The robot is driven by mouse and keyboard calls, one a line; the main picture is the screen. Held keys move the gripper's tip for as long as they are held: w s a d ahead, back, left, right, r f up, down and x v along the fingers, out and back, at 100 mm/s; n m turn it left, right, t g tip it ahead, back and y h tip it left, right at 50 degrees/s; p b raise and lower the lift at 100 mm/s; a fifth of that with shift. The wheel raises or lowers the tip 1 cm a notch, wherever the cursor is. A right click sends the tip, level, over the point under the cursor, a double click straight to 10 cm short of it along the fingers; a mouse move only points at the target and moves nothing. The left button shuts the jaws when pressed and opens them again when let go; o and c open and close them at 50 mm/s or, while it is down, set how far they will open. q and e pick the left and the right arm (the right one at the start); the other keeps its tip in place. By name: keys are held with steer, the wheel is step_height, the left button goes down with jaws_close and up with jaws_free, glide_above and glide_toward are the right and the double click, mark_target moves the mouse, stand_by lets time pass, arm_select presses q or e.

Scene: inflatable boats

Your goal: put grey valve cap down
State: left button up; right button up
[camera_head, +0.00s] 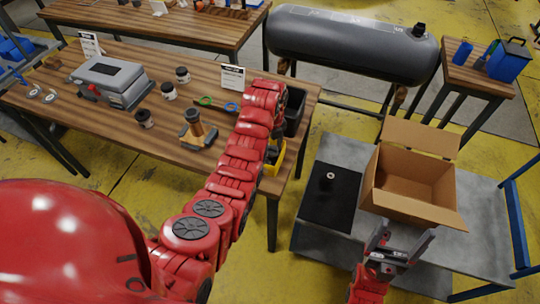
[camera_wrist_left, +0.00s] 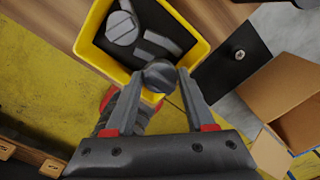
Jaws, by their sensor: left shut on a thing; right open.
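My left gripper (camera_wrist_left: 160,82) is shut on a grey valve cap (camera_wrist_left: 158,72), a round dark-grey piece between its fingertips. In the left wrist view the cap overlaps the near corner of a yellow bin (camera_wrist_left: 92,24). Other grey pieces (camera_wrist_left: 122,28) lie inside that bin. In the head view the bin (camera_head: 280,161) shows at the right end of the wooden workbench, partly hidden by my left arm, and the held cap cannot be made out. My right gripper (camera_head: 397,241) is open and empty in front of the cardboard box.
A grey cart (camera_head: 465,215) on the right carries a black mat (camera_head: 325,205) with a small round part (camera_head: 330,176), and an open cardboard box (camera_head: 412,185). The workbench (camera_head: 75,125) holds a grey case (camera_head: 108,78), jars and tools. A grey tank (camera_head: 350,45) stands behind.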

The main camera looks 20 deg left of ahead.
mark_target(270, 150)
arm_select(q)
steer(key=shift+w+a+r, duration=0.15)
steer(key=shift+w+a, duration=0.35)
steer(key=shift+a, duration=0.05)
step_height(270, 150, down, 3)
steer(key=shift+r+p, duration=0.15)
steer(key=shift+p, duration=0.95)
steer(key=shift+f, duration=0.45)
steer(key=shift+f+b, duration=0.35)
steer(key=shift+f, duration=0.1)
steer(key=o, duration=1)
steer(key=shift+r, duration=0.1)
steer(key=shift+o, duration=0.2)
